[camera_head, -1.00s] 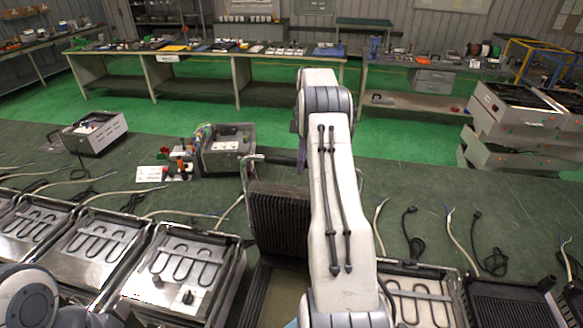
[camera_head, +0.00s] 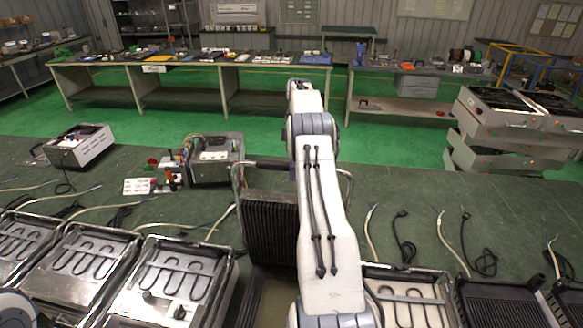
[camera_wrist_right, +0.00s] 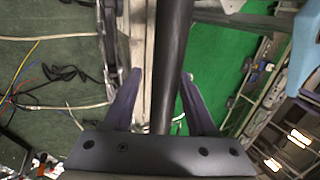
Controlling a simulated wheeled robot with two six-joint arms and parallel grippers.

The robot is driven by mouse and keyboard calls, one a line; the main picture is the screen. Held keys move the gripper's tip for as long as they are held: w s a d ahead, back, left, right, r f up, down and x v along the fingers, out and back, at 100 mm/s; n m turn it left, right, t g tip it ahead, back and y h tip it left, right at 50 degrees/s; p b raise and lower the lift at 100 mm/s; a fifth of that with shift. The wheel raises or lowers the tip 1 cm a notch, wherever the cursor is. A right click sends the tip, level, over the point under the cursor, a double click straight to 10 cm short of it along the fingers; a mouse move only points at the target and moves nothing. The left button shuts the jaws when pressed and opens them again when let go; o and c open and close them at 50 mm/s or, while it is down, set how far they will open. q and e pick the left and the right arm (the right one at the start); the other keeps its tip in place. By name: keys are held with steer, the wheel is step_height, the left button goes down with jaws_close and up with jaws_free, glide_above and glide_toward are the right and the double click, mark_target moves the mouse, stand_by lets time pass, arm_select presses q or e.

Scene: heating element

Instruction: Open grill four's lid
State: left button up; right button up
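One grill in the middle of the row has its dark ridged lid (camera_head: 270,228) standing raised, with its open base (camera_head: 262,300) below; I cannot read a number on it. The lid's dark handle bar (camera_head: 268,163) runs across the top on metal side rods and passes behind my right arm. In the right wrist view the dark bar (camera_wrist_right: 172,60) runs between the two fingers of my right gripper (camera_wrist_right: 162,76). The fingers are apart, with a gap beside the bar. My arm hides this gripper in the head view. My left gripper is out of view.
Open grills with heating coils (camera_head: 165,275) stand to the left; another coil grill (camera_head: 405,295) and a dark ridged grill (camera_head: 500,300) stand to the right. A metal box (camera_head: 215,160) and small parts lie behind the lid. Cables lie on the green table (camera_head: 430,190).

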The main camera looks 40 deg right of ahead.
steer(key=shift+d, duration=0.1)
steer(key=shift+w+a+r, duration=0.15)
steer(key=shift+a+r, duration=0.05)
steer(key=shift+r+b, duration=0.3)
steer(key=shift+r, duration=0.2)
step_height(320, 180, up, 3)
steer(key=shift+f, duration=0.15)
steer(key=shift+s+d+r+b, duration=0.25)
steer(key=shift+s+r+b, duration=0.05)
steer(key=shift+s, duration=0.3)
steer(key=shift+s+d+r+b, duration=0.25)
steer(key=shift+s+r+b, duration=0.05)
steer(key=shift+s, duration=0.25)
steer(key=s+d+r, duration=0.3)
steer(key=s+r, duration=0.3)
steer(key=s, duration=0.2)
steer(key=shift+s+d, duration=0.25)
steer(key=shift+s, duration=0.1)
steer(key=shift+w+a, duration=0.1)
